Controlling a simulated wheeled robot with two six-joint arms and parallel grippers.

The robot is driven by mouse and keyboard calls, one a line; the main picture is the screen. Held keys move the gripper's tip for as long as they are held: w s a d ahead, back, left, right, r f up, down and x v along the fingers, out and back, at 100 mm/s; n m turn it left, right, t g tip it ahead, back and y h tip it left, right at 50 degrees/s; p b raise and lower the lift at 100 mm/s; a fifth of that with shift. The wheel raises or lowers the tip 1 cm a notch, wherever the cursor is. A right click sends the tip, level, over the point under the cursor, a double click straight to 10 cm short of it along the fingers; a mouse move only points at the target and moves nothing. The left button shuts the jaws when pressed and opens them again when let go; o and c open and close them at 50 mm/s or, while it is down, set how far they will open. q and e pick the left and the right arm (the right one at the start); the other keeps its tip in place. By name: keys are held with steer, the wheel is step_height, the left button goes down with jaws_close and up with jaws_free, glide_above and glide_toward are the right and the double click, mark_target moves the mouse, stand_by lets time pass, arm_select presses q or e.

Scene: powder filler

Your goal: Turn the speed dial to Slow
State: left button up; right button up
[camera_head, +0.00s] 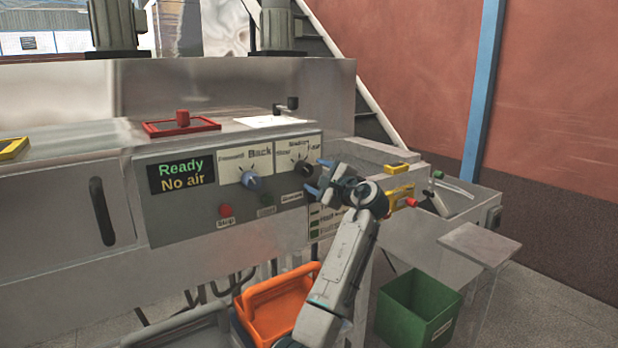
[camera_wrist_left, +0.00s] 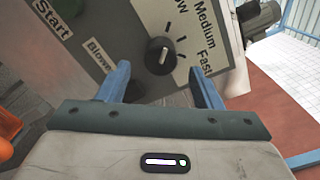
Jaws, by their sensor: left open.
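The speed dial (camera_head: 302,168) is a black knob on the right part of the control panel (camera_head: 170,215). In the left wrist view the speed dial (camera_wrist_left: 160,56) has a white mark and sits beside a plate lettered Medium and Fast; the third word is partly cut off, ending in "ow". I cannot tell which word the mark points to. My left gripper (camera_head: 318,176) is open just to the right of the dial. In the left wrist view its blue fingers (camera_wrist_left: 160,84) stand apart, with the dial ahead between them. I cannot see contact. My right gripper is not in view.
A blue-grey knob (camera_head: 250,180) sits left of the dial. A red Stop button (camera_head: 225,210) and a Start button (camera_head: 267,200) lie below. The display (camera_head: 181,175) reads Ready, No air. An orange crate (camera_head: 283,310) and a green bin (camera_head: 418,308) stand below.

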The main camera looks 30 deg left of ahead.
arm_select(q)
steer(key=b+v, duration=0.1)
steer(key=v, duration=0.5)
stand_by(0.4)
